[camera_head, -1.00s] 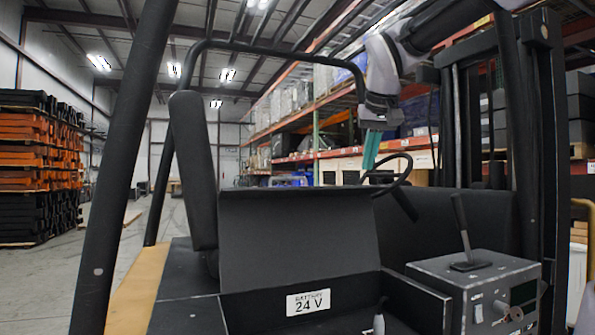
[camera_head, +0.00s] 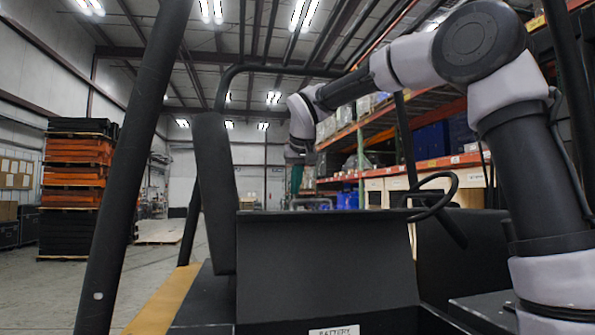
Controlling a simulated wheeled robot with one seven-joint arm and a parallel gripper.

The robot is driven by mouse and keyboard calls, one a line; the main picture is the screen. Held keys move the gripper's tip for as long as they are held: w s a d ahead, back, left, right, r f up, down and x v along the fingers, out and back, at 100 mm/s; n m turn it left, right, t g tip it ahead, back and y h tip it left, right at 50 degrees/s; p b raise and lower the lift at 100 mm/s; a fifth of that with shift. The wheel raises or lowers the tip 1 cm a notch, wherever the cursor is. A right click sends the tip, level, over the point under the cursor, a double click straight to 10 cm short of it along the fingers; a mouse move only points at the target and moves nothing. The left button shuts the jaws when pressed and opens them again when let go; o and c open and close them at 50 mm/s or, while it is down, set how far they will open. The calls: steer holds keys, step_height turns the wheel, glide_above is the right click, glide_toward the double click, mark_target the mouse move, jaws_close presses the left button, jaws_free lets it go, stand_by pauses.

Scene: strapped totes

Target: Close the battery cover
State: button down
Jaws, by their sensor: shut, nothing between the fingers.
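The battery cover (camera_head: 325,262) is a flat dark panel. It stands raised, nearly upright, over the battery compartment of the forklift. Below it, the top of a white label reading "BATTERY" (camera_head: 334,331) shows at the bottom edge of the view. My gripper (camera_head: 296,180), with teal fingers pointing down, is shut and empty. It hangs above the upper edge of the cover in the picture, apparently on its far side. I see no contact, and the exact depth between them is hard to tell. The compartment's inside is mostly out of view.
The black seat back (camera_head: 213,190) stands just left of the cover, and the steering wheel (camera_head: 433,195) is to its right. A thick black post (camera_head: 135,170) crosses the left side. Shelving (camera_head: 440,163) and an orange-and-black stack (camera_head: 78,185) stand farther back.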

mark_target(298, 200)
steer(key=shift+s+d+f, duration=0.15)
steer(key=shift+s+f, duration=0.15)
steer(key=shift+s, duration=0.25)
steer(key=shift+s+d+f, duration=0.1)
steer(key=shift+s+f, duration=0.15)
steer(key=shift+s, duration=0.35)
steer(key=shift+s+d+f, duration=0.15)
steer(key=shift+s+f, duration=0.15)
steer(key=shift+s, duration=0.25)
steer(key=shift+s, duration=0.1)
